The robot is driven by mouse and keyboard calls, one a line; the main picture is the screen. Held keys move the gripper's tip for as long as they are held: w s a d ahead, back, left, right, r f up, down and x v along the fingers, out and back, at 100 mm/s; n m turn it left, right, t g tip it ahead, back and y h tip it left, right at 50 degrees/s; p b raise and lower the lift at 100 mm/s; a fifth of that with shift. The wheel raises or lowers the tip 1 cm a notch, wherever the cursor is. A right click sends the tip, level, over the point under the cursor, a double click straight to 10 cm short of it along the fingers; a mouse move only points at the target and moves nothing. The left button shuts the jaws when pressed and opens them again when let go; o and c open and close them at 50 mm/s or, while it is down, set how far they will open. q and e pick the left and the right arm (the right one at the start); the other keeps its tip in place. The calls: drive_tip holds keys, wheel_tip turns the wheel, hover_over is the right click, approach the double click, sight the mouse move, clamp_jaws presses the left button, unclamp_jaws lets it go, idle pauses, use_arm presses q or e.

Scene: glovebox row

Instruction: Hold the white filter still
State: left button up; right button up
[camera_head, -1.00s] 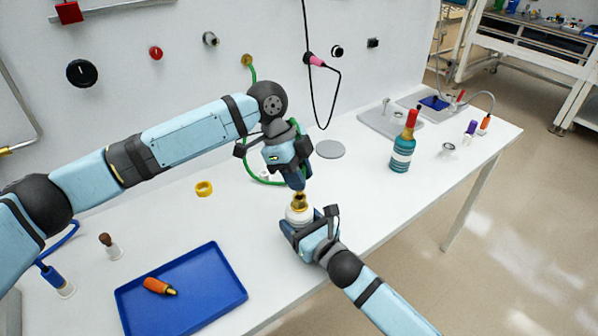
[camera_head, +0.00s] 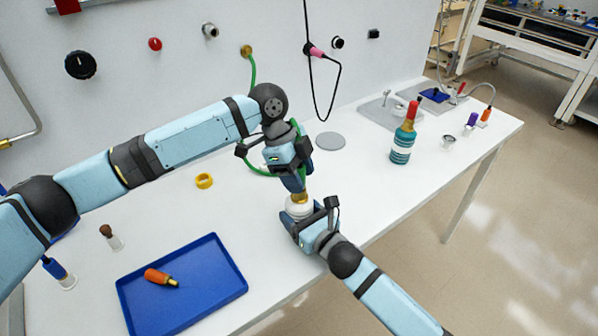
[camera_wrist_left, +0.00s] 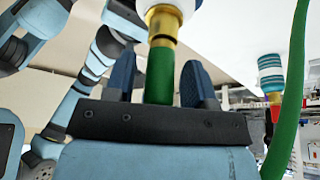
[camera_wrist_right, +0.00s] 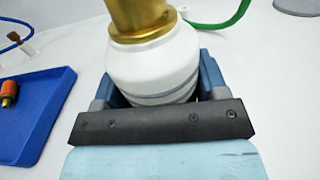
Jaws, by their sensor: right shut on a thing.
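My left gripper (camera_head: 300,187) is directly above the filter. In the left wrist view its fingers stand either side of the green hose (camera_wrist_left: 160,75) below the brass fitting, with narrow gaps showing, so it looks open around the hose.
A blue tray (camera_head: 225,262) with an orange-and-brass connector (camera_head: 160,277) lies at the front left. A yellow ring (camera_head: 204,181) and a grey disc (camera_head: 331,141) lie behind. A teal bottle (camera_head: 402,146) stands to the right. The green hose loops to the wall.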

use_arm(q)
drive_tip(key=shift+o, duration=0.3)
drive_tip(key=shift+r, duration=0.1)
drive_tip(key=v, duration=1.1)
drive_tip(key=shift+r, duration=0.4)
drive_tip(key=shift+a, duration=0.15)
use_arm(e)
drive_tip(key=o, duration=1.1)
drive_tip(key=shift+d, duration=0.1)
drive_tip(key=v, duration=1.2)
use_arm(q)
drive_tip(key=shift+f, duration=0.1)
